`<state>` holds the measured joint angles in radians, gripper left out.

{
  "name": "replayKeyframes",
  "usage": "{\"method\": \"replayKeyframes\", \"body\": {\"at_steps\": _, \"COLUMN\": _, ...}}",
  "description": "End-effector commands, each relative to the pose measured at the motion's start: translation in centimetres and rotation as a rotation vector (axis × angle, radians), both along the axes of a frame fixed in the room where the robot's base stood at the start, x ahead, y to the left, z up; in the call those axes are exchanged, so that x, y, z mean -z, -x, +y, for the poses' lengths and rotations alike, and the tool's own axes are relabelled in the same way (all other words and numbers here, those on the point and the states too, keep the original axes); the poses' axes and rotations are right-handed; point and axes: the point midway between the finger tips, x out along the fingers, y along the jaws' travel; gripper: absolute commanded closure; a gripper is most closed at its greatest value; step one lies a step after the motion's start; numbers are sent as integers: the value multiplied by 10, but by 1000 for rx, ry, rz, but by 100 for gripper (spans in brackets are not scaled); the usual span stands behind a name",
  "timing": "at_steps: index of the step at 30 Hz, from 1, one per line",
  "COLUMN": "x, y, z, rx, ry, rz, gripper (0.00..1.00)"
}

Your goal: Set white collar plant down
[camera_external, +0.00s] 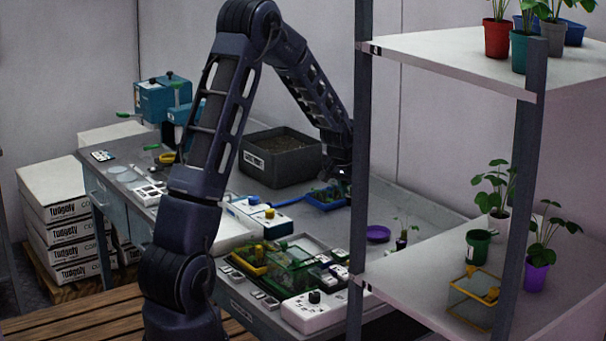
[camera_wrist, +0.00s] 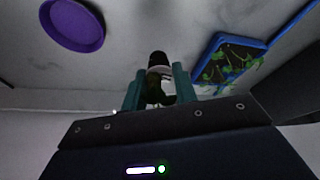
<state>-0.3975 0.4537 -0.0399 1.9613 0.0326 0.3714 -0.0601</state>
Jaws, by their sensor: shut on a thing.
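My gripper (camera_wrist: 158,84) has teal fingers that are shut on the white collar plant (camera_wrist: 159,72). In the wrist view the plant shows as a dark piece with a pale band between the fingertips; its leaves cannot be made out. In the external view my gripper (camera_external: 340,174) is over the rear part of the bench, right of the dark soil bin, near a blue tray. The held plant cannot be made out there. The blue-rimmed tray (camera_wrist: 228,62) with green plantlets lies right of the fingers in the wrist view. A purple dish (camera_wrist: 72,24) lies to the upper left.
The grey soil bin (camera_external: 283,160) stands left of my gripper. The blue tray (camera_external: 325,199) and purple dish (camera_external: 378,234) are on the bench. A small potted plant (camera_external: 402,240) stands beside the dish. A green clear box (camera_external: 290,262) is in front. A shelf post (camera_external: 360,170) rises at right.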

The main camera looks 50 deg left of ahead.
Motion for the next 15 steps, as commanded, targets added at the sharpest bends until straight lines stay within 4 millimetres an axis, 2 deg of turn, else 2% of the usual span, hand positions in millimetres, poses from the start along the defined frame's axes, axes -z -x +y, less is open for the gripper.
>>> {"method": "replayKeyframes", "body": {"at_steps": 8, "x": 18, "y": 0, "z": 0, "rx": 0, "ry": 0, "rz": 1, "gripper": 93}}
{"method": "replayKeyframes", "body": {"at_steps": 15, "x": 48, "y": 0, "z": 0, "rx": 0, "ry": 1, "rz": 2, "gripper": 93}}
